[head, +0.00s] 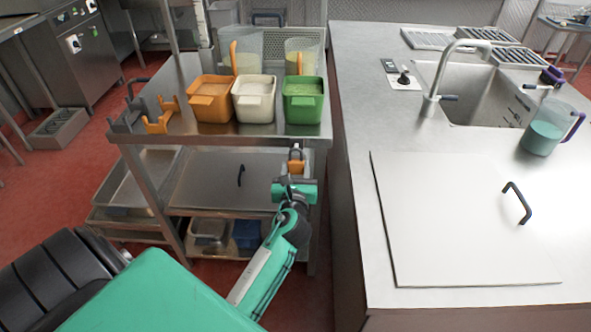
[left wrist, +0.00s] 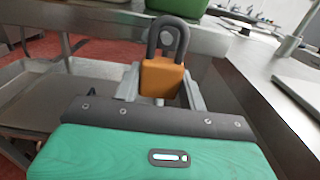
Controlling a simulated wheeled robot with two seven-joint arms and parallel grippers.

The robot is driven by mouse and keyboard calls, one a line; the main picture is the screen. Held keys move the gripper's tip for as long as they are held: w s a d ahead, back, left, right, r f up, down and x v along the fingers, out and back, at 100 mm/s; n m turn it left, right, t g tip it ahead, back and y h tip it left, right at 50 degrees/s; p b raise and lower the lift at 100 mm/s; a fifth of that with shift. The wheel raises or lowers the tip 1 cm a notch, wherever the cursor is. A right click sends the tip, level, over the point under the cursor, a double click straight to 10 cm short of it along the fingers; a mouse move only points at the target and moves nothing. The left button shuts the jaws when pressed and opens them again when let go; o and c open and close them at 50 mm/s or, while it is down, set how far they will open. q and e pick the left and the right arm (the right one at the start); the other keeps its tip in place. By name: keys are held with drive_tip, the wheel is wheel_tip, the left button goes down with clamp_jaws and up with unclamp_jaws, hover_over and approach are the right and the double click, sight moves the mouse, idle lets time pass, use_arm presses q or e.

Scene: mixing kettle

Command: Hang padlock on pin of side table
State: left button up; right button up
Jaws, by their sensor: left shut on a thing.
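The padlock (head: 296,166) has an orange body and a dark shackle, and hangs in front of the side table's (head: 222,137) near edge, toward its right end. My left gripper (head: 295,175) is shut on its orange body. In the left wrist view the padlock (left wrist: 162,79) is upright between the fingers (left wrist: 160,90), shackle up. A small round grey piece (left wrist: 169,41), apparently the pin, shows inside the shackle loop. I cannot tell whether the shackle is around it or only in front of it. My right gripper is not in view.
Orange, white and green tubs (head: 303,100) stand on the side table above the padlock. Orange and grey fittings (head: 156,122) are at its left end. A lower shelf (head: 215,190) lies behind my left arm. The steel counter (head: 350,130) stands close on the right.

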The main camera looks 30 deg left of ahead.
sight(296, 173)
use_arm(q)
drive_tip(key=shift+p+x, duration=0.5)
drive_tip(key=shift+x, duration=0.9)
drive_tip(key=shift+w+a+f, duration=0.2)
drive_tip(key=shift+w+f, duration=0.05)
drive_tip(key=shift+f, duration=0.3)
idle(0.4)
drive_tip(key=o, duration=1.6)
drive_tip(key=shift+c, duration=0.2)
drive_tip(key=shift+p+v, duration=0.4)
drive_tip(key=shift+v, duration=3.15)
